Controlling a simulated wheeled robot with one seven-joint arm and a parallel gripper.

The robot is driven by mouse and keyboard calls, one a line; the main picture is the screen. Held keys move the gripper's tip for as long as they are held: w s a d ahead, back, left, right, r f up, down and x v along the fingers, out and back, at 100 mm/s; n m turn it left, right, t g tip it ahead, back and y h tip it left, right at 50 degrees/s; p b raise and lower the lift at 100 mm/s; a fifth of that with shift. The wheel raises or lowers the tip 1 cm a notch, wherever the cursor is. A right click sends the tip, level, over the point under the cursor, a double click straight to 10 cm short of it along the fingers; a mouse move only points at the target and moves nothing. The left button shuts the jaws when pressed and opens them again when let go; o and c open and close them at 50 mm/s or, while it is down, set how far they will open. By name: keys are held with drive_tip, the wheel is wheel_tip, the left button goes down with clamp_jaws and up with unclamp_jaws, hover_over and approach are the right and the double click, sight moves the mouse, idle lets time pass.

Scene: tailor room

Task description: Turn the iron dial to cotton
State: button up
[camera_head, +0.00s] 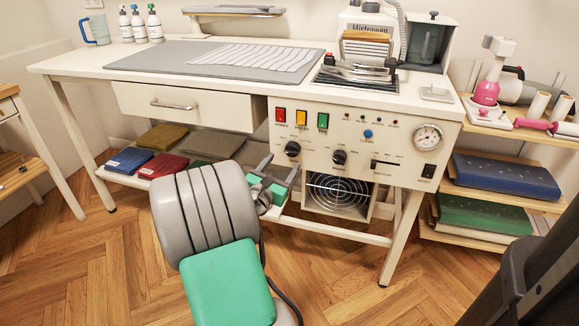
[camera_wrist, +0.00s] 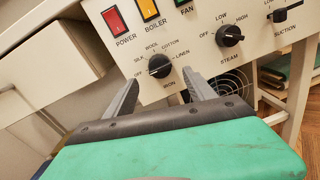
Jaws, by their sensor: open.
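The iron dial (camera_wrist: 160,66) is a round black knob on the white control panel, with OFF, SILK, WOOL, COTTON and LINEN printed around it and IRON below. Its white mark seems to point left toward OFF, but it is small. COTTON is printed above and right of the knob. In the head view the dial (camera_head: 292,148) is the left knob, under the coloured switches. My gripper (camera_wrist: 160,78) is open and empty, its two grey fingers pointing at the panel on either side of and below the dial. It shows just below the dial in the head view (camera_head: 282,163); contact cannot be told.
The steam dial (camera_wrist: 230,34) and suction slider (camera_wrist: 287,13) are to the right. Red power (camera_wrist: 115,19) and yellow boiler (camera_wrist: 148,9) switches sit above. A drawer (camera_head: 185,107) is left of the panel. The iron (camera_head: 362,72) stands on the table above.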

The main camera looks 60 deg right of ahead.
sight(290, 152)
drive_tip(key=d, duration=0.3)
drive_tip(key=d+b, duration=0.1)
drive_tip(key=d, duration=0.2)
drive_tip(key=shift+w, duration=0.2)
drive_tip(key=shift+w+d, duration=0.1)
drive_tip(key=shift+d, duration=0.1)
drive_tip(key=shift+r, duration=0.1)
drive_tip(key=shift+c, duration=0.3)
drive_tip(key=c, duration=1.3)
